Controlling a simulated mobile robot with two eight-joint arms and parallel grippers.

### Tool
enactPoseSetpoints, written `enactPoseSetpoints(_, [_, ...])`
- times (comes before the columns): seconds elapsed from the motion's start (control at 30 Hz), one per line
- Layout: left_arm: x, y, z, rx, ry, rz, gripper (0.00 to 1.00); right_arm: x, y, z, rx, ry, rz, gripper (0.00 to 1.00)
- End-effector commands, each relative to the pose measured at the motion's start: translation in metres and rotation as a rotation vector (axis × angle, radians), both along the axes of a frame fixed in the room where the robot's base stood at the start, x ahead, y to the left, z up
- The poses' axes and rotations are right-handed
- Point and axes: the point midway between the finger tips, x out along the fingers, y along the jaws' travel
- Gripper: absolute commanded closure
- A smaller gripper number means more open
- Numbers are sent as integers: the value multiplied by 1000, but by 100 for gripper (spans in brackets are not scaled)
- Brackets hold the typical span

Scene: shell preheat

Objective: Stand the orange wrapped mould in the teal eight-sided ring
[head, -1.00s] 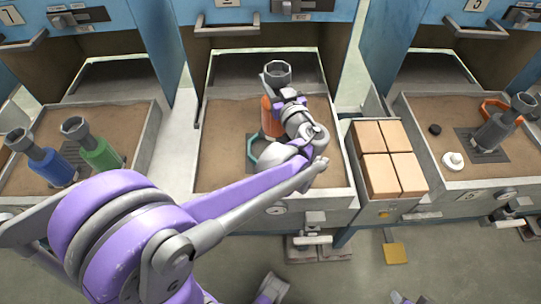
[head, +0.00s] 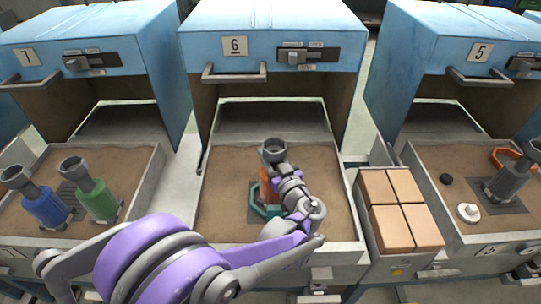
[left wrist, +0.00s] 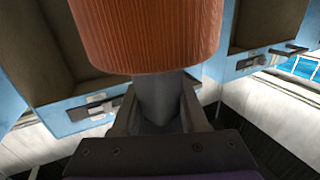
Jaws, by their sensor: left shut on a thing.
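The orange wrapped mould (head: 265,190), with a grey flared cup on top, is upright over the sand tray of bay 6. My left gripper (head: 281,172) is shut on its grey neck. In the left wrist view the orange body (left wrist: 150,32) fills the top and the grey neck (left wrist: 163,100) is between the jaws. The teal eight-sided ring (head: 262,212) lies on the sand at the mould's foot, partly hidden by the mould and my arm. The mould's lower end overlaps the ring; I cannot tell whether it touches the sand. My right gripper is not in view.
A blue mould (head: 45,207) and a green mould (head: 98,200) stand in the left tray. A dark grey mould (head: 507,182), an orange ring (head: 508,157) and small black and white pieces are in the right tray. Tan blocks (head: 400,190) sit right of the middle tray.

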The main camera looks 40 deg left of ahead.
Motion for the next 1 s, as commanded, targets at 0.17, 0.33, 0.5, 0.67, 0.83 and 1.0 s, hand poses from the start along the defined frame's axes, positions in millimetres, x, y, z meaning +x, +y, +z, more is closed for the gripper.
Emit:
enactPoseSetpoints(0.17, [0,0,1,2,-1,0,100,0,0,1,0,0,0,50])
enactPoseSetpoints(0.33, [0,0,-3,1,0,0,100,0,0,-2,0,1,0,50])
enactPoseSetpoints(0.5, [0,0,-6,0,0,0,50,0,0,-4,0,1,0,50])
enactPoseSetpoints(0.67, [0,0,-6,0,0,0,27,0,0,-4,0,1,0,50])
enactPoseSetpoints(0.83, [0,0,-6,0,0,0,27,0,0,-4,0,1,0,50])
enactPoseSetpoints(1.0, [0,0,1,0,-1,0,27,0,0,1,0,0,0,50])
